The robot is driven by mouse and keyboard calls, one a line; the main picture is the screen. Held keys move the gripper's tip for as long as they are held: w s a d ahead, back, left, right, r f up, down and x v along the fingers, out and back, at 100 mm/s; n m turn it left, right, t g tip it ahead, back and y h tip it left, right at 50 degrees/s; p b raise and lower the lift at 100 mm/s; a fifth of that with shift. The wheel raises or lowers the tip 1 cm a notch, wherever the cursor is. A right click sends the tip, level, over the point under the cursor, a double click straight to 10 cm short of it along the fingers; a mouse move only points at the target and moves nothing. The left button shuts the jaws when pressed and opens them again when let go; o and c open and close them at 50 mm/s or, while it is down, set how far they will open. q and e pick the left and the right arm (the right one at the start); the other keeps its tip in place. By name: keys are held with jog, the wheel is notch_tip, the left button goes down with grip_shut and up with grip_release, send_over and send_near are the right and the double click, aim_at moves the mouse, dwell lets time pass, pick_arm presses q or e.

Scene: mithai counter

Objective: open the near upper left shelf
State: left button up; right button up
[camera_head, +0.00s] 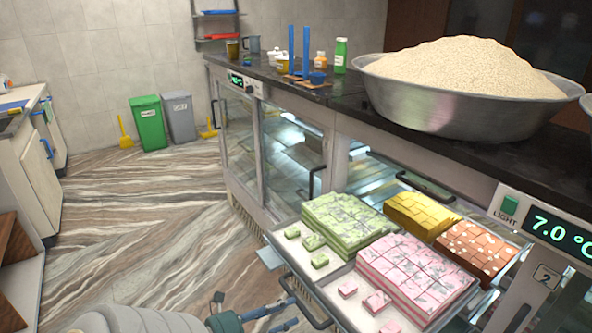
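A shelf (331,284) stands pulled out from the sweets counter. It bears blocks of green sweets (345,222), pink sweets (415,272), yellow sweets (420,213) and orange-brown sweets (478,246). A few loose pieces lie along its front. A black handle (306,308) is on the shelf's front. My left gripper (291,312) comes in at the bottom edge, with its fingertips at or beside this handle. I cannot tell whether they close on it or touch it. My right gripper is out of view.
A metal bowl of grain (430,105) stands on the dark countertop (340,95) above. Glass doors (290,155) with black handles are farther along the counter. Green (149,122) and grey (178,118) bins stand at the back wall. The striped floor left of the counter is clear.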

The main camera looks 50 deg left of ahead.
pick_arm(q)
jog(key=v, duration=0.7)
dwell(0.4)
jog(key=s+d+f+n+g+y, duration=0.1)
jog(key=d+f+n+g+y, duration=0.15)
jog(key=f+n, duration=0.7)
jog(key=s+d+f+n+g+y, duration=0.1)
jog(key=s+f+n+g, duration=0.15)
jog(key=f, duration=1.45)
jog(key=s+d+f+n+g+h, duration=0.1)
jog(key=s+d+f+g, duration=0.3)
jog(key=s+d+f, duration=0.4)
jog(key=s+d+f+n+g+h, duration=0.1)
jog(key=s+d+f+n+g, duration=0.2)
jog(key=f, duration=1)
jog(key=s+d+g, duration=0.2)
jog(key=s+d, duration=0.2)
jog(key=d, duration=0.2)
jog(key=shift+s+f+n+g, duration=0.3)
jog(key=shift+s+f, duration=0.1)
jog(key=shift+h, duration=0.25)
